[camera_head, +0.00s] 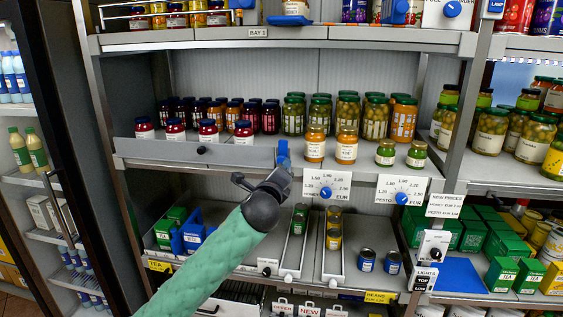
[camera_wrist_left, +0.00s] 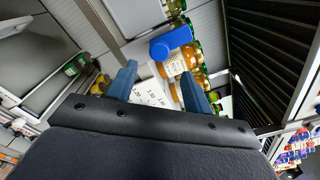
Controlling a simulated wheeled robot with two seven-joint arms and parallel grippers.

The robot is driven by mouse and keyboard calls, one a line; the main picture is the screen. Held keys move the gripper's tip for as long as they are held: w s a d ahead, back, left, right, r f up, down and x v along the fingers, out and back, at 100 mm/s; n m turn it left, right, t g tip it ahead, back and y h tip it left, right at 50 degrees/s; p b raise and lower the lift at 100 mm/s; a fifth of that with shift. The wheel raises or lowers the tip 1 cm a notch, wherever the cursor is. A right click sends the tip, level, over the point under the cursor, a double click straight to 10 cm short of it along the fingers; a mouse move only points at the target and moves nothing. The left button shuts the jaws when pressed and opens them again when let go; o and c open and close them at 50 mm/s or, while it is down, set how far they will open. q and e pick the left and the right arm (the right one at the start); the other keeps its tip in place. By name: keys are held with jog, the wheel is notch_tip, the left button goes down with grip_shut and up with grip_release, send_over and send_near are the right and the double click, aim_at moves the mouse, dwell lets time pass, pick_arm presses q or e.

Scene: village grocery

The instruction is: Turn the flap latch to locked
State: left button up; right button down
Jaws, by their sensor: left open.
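The flap latch (camera_head: 283,152) is a small blue piece at the right end of the long grey flap (camera_head: 205,153) on the middle shelf. In the left wrist view the latch (camera_wrist_left: 170,42) is a bright blue block just beyond and between my fingertips. My left gripper (camera_head: 281,177) is just below the latch, its fingers partly hidden by the wrist. In the wrist view the gripper (camera_wrist_left: 160,80) is open, with nothing between its two blue-grey fingers. I cannot tell whether it touches the latch. My right gripper is in neither view.
Jars with orange contents (camera_head: 316,144) stand right of the latch. A price dial card (camera_head: 327,186) hangs close to the right of my gripper, another (camera_head: 402,190) farther right. Dark-lidded jars (camera_head: 208,130) stand behind the flap. Narrow tracks with cans (camera_head: 297,240) lie below.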

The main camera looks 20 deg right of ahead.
aim_at(281, 161)
pick_arm(q)
jog(key=w+d+m+p, duration=0.1)
jog(key=w+m, duration=0.1)
jog(key=w+m+p, duration=0.1)
jog(key=m, duration=0.2)
jog(key=w+d+m+p, duration=0.1)
jog(key=w+m, duration=0.1)
jog(key=m, duration=0.1)
jog(key=shift+w+d+r+y, duration=0.25)
jog(key=shift+w+d+y, duration=0.05)
jog(key=shift+d, duration=0.05)
jog(key=shift+w+d+f+p, duration=0.15)
jog(key=shift+w+d+p, duration=0.2)
jog(key=shift+w, duration=0.2)
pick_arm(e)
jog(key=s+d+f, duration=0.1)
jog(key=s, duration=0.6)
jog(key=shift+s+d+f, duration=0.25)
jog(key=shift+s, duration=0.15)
pick_arm(q)
jog(key=shift+a, duration=0.1)
jog(key=c, duration=1)
